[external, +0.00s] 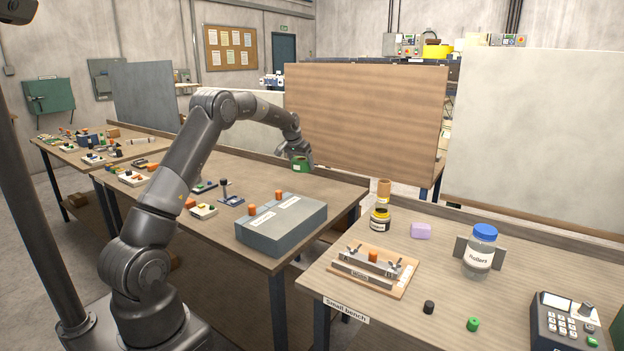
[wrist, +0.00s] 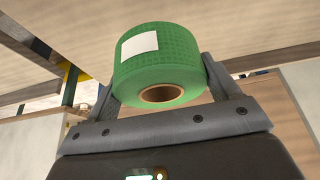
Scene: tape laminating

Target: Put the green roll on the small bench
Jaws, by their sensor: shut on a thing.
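My gripper (wrist: 160,88) is shut on the green roll (wrist: 150,70), with one finger on each side of it. The roll has a white label patch and a brown cardboard core. In the external view the roll (external: 301,166) hangs from my gripper (external: 300,159) in the air above the far right part of the middle table. The small bench (external: 400,307), marked by a label on its front edge, stands at the right, apart from the roll.
A grey box (external: 281,224) sits on the middle table.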

